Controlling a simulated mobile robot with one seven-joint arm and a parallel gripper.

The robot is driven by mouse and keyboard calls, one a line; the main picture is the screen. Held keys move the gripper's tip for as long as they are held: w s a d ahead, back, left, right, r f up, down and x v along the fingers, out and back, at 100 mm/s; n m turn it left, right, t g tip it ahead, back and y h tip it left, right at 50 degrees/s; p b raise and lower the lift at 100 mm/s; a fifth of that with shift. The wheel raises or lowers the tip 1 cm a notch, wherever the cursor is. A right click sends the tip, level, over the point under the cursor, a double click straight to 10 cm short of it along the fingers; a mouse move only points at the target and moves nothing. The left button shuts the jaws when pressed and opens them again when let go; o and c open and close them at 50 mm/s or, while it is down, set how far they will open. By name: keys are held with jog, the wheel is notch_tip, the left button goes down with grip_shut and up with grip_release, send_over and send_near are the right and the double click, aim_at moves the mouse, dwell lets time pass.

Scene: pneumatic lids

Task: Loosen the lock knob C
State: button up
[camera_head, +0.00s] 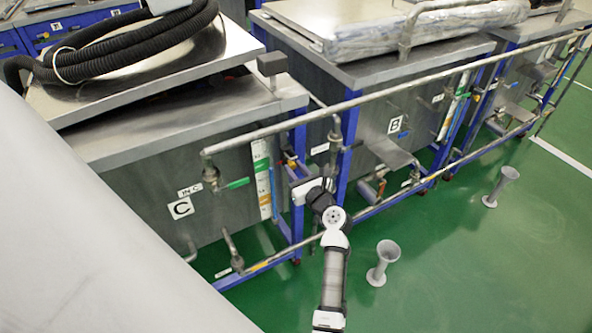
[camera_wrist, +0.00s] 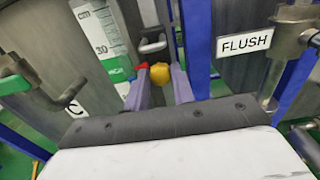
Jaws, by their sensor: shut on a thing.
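The lock knob (camera_wrist: 160,73) is a small yellow knob between the two purple-grey fingers of my gripper (camera_wrist: 158,80) in the wrist view. My gripper is shut on it, with one finger on each side. A small red part shows at the left fingertip. In the head view my gripper (camera_head: 297,184) is at the right end of tank C (camera_head: 220,172), beside its blue frame. The knob cannot be made out clearly there.
A metal latch handle (camera_wrist: 152,43) is just beyond the knob. A FLUSH label (camera_wrist: 244,43) and a pipe valve are at right. A long pipe (camera_head: 400,83) runs across the tank fronts. Grey funnel stands (camera_head: 382,262) are on the open green floor.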

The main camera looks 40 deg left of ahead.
jog(key=shift+n, duration=0.3)
jog(key=n+b, duration=0.2)
jog(key=n, duration=0.3)
jog(key=shift+f+b, duration=0.2)
jog(key=shift+b, duration=0.15)
jog(key=n+b, duration=0.4)
jog(key=n, duration=0.2)
jog(key=shift+s+f+n, duration=0.1)
jog(key=shift+n, duration=0.3)
jog(key=shift+n+b, duration=4.4)
jog(key=shift+n, duration=1.2)
jog(key=o, duration=1)
